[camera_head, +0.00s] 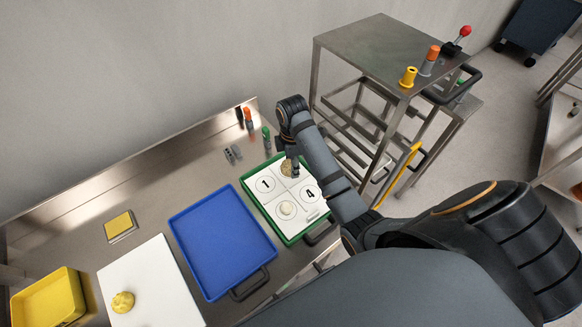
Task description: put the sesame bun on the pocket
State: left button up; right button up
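The green-rimmed tray (254,207) holds a white insert with pockets. The pocket marked 1 (265,184) and the pocket marked 4 (310,194) show their numbers. A speckled tan round thing, seemingly the sesame bun (286,170), is at the upper right pocket, partly hidden by my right gripper. A pale round bun (287,208) lies in the lower left pocket. My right gripper (293,172) points down at the tan bun, its fingers small and dark; I cannot tell whether they grip it. My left gripper is not in view.
An empty blue tray (222,240) lies left of the green one. A white board (160,285) bears a yellow dough lump (122,302). A yellow bin (48,298) and a yellow-topped block (120,226) stand left. Markers (248,118) are behind; a metal cart (375,50) stands right.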

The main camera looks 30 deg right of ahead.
jog(key=w+f, duration=0.1)
jog(key=w+d+f, duration=0.1)
jog(key=w+f, duration=0.1)
jog(key=w+d+f+p, duration=0.1)
jog(key=w+f, duration=0.1)
jog(key=shift+w+d+f, duration=0.15)
jog(key=shift+w+d, duration=0.1)
jog(key=shift+w+d+f, duration=0.15)
jog(key=shift+w+f, duration=0.15)
jog(key=shift+f, duration=0.15)
notch_tip(320, 180, down, 3)
jog(key=shift+f, duration=0.1)
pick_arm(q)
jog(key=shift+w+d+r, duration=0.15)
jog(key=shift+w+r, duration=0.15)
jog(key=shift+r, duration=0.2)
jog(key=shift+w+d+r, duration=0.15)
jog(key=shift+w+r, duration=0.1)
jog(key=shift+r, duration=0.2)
pick_arm(e)
jog(key=shift+f, duration=0.2)
jog(key=o, duration=1.2)
jog(key=shift+r, duration=0.1)
